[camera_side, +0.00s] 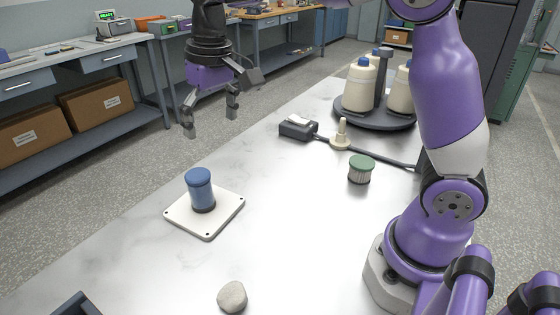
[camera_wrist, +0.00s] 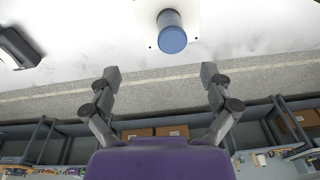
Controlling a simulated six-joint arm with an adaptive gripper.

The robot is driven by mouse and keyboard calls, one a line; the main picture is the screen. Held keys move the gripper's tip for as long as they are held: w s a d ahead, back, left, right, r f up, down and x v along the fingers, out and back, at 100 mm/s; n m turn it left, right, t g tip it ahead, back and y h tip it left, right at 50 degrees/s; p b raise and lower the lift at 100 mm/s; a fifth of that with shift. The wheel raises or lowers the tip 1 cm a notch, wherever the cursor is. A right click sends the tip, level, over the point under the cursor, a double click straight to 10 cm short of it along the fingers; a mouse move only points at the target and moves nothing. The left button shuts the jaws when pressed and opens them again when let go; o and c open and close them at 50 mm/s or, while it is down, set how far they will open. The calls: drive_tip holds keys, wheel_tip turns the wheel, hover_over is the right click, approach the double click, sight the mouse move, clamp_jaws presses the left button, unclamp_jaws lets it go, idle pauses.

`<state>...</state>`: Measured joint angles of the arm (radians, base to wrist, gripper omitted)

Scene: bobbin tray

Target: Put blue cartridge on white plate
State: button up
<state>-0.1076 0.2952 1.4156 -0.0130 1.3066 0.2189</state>
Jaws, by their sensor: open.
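The blue cartridge (camera_side: 200,188) stands upright on the white plate (camera_side: 180,222), near the plate's middle. The plate is square with small dark holes at its corners and lies flat on the table. In the wrist view the cartridge (camera_wrist: 172,34) shows from its blue top, on the plate (camera_wrist: 212,12), ahead of the fingers. My gripper (camera_side: 210,122) is open and empty, raised above and behind the cartridge in the side view. Its two fingers (camera_wrist: 160,84) are spread wide in the wrist view, with nothing between them.
A grey stone (camera_side: 232,297) lies at the table's front. A green-topped ribbed part (camera_side: 361,170), a cream peg (camera_side: 341,135) and a dark box with a cable (camera_side: 297,128) are to the right. A round dark carousel (camera_side: 375,118) holds white bottles. A dark tray (camera_side: 78,305) sits front left.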

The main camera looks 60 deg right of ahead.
drive_tip(key=s+d+t, duration=0.2)
drive_tip(key=s, duration=0.6)
drive_tip(key=s+d+f+n+t, duration=0.1)
drive_tip(key=s+d+t, duration=0.1)
drive_tip(key=s, duration=0.6)
drive_tip(key=shift+f, duration=0.3)
